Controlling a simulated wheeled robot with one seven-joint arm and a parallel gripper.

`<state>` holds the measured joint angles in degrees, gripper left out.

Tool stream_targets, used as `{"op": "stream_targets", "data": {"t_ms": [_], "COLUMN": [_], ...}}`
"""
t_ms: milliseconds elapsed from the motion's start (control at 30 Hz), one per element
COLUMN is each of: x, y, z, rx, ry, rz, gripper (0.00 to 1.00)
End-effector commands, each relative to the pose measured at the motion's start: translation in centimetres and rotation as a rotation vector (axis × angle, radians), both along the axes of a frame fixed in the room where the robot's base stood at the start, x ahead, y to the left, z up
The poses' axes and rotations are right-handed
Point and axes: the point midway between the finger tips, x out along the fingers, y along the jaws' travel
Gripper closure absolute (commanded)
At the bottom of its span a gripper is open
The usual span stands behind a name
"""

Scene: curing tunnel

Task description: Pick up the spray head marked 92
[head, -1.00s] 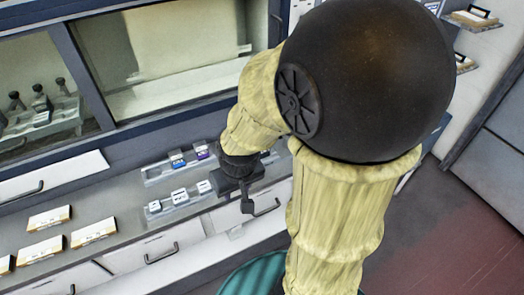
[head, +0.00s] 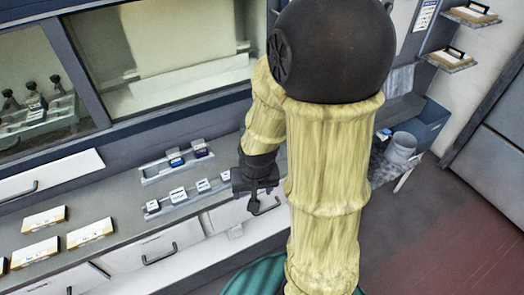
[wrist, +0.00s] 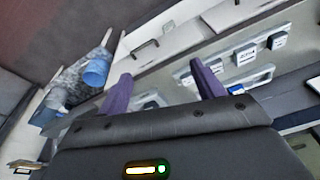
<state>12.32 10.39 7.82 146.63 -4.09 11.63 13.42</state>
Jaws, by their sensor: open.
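Small blocks with white labelled faces stand in a front rail (head: 188,196) on the grey counter. The labels are too small to read, so I cannot tell which piece is marked 92. Dark nozzle-shaped pieces (head: 34,100) stand in a rack behind the glass at left, also unreadable. My gripper (head: 256,192) is just right of the front rail's end. In the wrist view my gripper (wrist: 163,86) has its purple fingers apart and empty; labelled blocks (wrist: 246,55) show beyond the right finger.
Flat labelled boxes (head: 90,233) lie on the counter at left. Drawers with handles (head: 160,255) are below its edge. A grey bin (head: 400,148) stands right of my arm. Wall shelves (head: 450,60) hold boxes. The floor at right (head: 450,235) is clear.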

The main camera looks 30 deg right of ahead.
Motion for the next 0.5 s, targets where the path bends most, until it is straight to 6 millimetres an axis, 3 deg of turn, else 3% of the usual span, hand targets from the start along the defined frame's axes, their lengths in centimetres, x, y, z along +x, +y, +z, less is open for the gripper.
{"op": "stream_targets", "data": {"t_ms": [33, 200, 500], "x": [0.1, 0.7, 1.9], "y": [-0.8, -2.0, -2.3], "z": [-2.8, -8.9, -17.5], "rx": [0.026, 0.146, 0.487], "ry": [0.016, 0.029, 0.021], "rz": [-0.072, -0.308, -0.764], "gripper": [0.33, 0.33, 0.33]}}
